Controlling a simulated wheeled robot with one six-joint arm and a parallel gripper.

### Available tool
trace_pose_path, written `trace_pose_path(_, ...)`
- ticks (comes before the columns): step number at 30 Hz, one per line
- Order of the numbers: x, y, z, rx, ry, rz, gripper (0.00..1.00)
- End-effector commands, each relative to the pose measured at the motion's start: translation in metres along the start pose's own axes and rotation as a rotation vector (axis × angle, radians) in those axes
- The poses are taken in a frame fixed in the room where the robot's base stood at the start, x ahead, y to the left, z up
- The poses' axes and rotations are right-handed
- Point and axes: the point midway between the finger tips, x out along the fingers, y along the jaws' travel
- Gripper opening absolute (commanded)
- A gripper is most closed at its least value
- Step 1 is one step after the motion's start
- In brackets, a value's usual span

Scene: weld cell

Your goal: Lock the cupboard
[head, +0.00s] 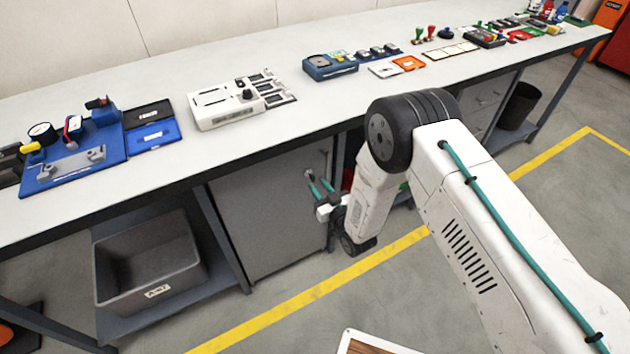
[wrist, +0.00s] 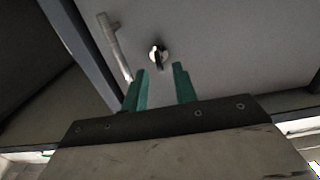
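The cupboard (head: 262,215) is a grey box under the workbench, and its door looks shut. In the wrist view its grey door (wrist: 225,45) carries a long bar handle (wrist: 115,45) and, right of it, a small round lock (wrist: 158,53) with a dark turn piece standing roughly upright in the picture. My gripper (head: 317,182) is close in front of the door near its upper right. In the wrist view my gripper (wrist: 162,80) has its two green fingers apart with nothing between them. The lock lies just beyond the fingertips, apart from them as far as I can tell.
The workbench top (head: 165,85) overhangs the cupboard and holds several devices. A grey bin (head: 148,262) stands on a low shelf to the left. A dark waste bin (head: 519,105) is at the right. The floor in front, with a yellow line (head: 310,292), is largely clear.

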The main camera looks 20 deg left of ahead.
Motion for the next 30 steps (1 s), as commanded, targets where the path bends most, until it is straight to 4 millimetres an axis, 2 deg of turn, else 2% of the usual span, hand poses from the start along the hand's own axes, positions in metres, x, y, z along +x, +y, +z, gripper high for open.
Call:
trace_pose_path(3, 0.018, 0.000, 0.000, -0.001, 0.000, 0.000, 0.28)
trace_pose_path(7, 0.031, 0.000, 0.000, -0.001, 0.000, 0.000, 0.28)
trace_pose_path(17, 0.037, 0.001, 0.000, 0.000, -0.002, 0.001, 0.28)
trace_pose_path(21, 0.036, 0.001, 0.000, 0.000, -0.002, 0.001, 0.00)
trace_pose_path(30, 0.036, 0.001, 0.000, 0.012, -0.002, 0.001, 0.00)
